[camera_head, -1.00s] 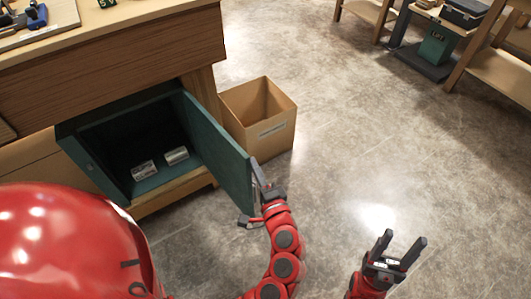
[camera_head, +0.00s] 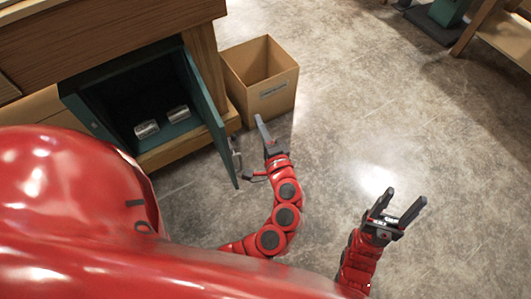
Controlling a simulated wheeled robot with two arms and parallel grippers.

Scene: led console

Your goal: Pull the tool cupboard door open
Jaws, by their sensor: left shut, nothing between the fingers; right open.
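The tool cupboard (camera_head: 95,122) is a dark green box under the wooden bench. Its green door (camera_head: 207,112) is hinged on the right and stands wide open, swung out toward me. The door's metal handle (camera_head: 236,157) is on its outer face near the free edge. My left gripper (camera_head: 259,118) is shut and empty, just right of the handle and apparently apart from it. My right gripper (camera_head: 398,203) is open and empty over the floor, well to the right of the door. Two silvery cans (camera_head: 147,129) and (camera_head: 179,114) lie inside the cupboard.
An open cardboard box (camera_head: 272,92) stands on the floor behind the door, right of the bench (camera_head: 100,35). Wooden shelving (camera_head: 500,45) is at the top right. The grey floor between is clear.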

